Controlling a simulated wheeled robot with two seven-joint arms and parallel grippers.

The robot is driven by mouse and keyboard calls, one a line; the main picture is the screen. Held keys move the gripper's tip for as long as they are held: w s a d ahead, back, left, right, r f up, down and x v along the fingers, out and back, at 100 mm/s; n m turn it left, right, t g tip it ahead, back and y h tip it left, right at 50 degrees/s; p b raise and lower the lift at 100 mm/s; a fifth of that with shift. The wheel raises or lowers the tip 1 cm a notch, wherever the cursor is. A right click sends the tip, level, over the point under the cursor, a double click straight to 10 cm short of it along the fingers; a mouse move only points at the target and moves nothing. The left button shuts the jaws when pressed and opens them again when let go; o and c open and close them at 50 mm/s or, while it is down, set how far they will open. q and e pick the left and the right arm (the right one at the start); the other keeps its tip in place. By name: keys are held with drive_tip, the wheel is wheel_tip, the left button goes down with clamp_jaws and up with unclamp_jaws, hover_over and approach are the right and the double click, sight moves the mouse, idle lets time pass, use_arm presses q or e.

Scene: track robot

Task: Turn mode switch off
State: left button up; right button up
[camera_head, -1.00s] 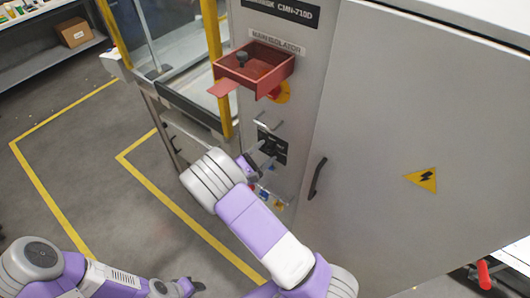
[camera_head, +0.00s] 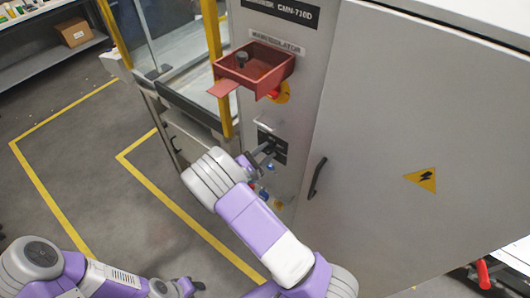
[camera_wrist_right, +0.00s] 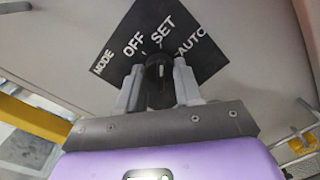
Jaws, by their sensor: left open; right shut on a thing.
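The mode switch plate (camera_wrist_right: 150,45) is black with the words MODE, OFF, SET and AUTO in the right wrist view. Its dark knob (camera_wrist_right: 158,72) sits between the two fingers of my right gripper (camera_wrist_right: 158,85), which is shut on it. I cannot tell clearly which word the knob points at. In the head view the plate (camera_head: 279,150) is on the cabinet front, partly hidden by my right gripper (camera_head: 264,150). My left gripper (camera_head: 192,287) is open, low in the head view and far from the switch.
A red box-shaped guard (camera_head: 275,72) at the main isolator juts out above the switch. A black door handle (camera_head: 317,177) is to the right. A yellow post (camera_head: 215,50) and glass-sided frame stand left. The floor at left is clear.

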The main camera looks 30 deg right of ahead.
drive_tip(key=shift+n, duration=0.3)
drive_tip(key=n+p, duration=0.2)
drive_tip(key=n, duration=0.2)
drive_tip(key=shift+n+p, duration=0.3)
drive_tip(key=shift+p, duration=0.1)
drive_tip(key=n+p, duration=0.1)
drive_tip(key=n, duration=0.3)
drive_tip(key=shift+t+p, duration=0.4)
drive_tip(key=shift+f+n, duration=0.1)
drive_tip(key=shift+n, duration=0.3)
drive_tip(key=o, duration=1)
drive_tip(key=shift+o, duration=0.2)
drive_tip(key=shift+s, duration=0.1)
drive_tip(key=v, duration=0.7)
drive_tip(key=shift+a+b, duration=0.25)
drive_tip(key=shift+b, duration=0.1)
drive_tip(key=shift+f, duration=0.1)
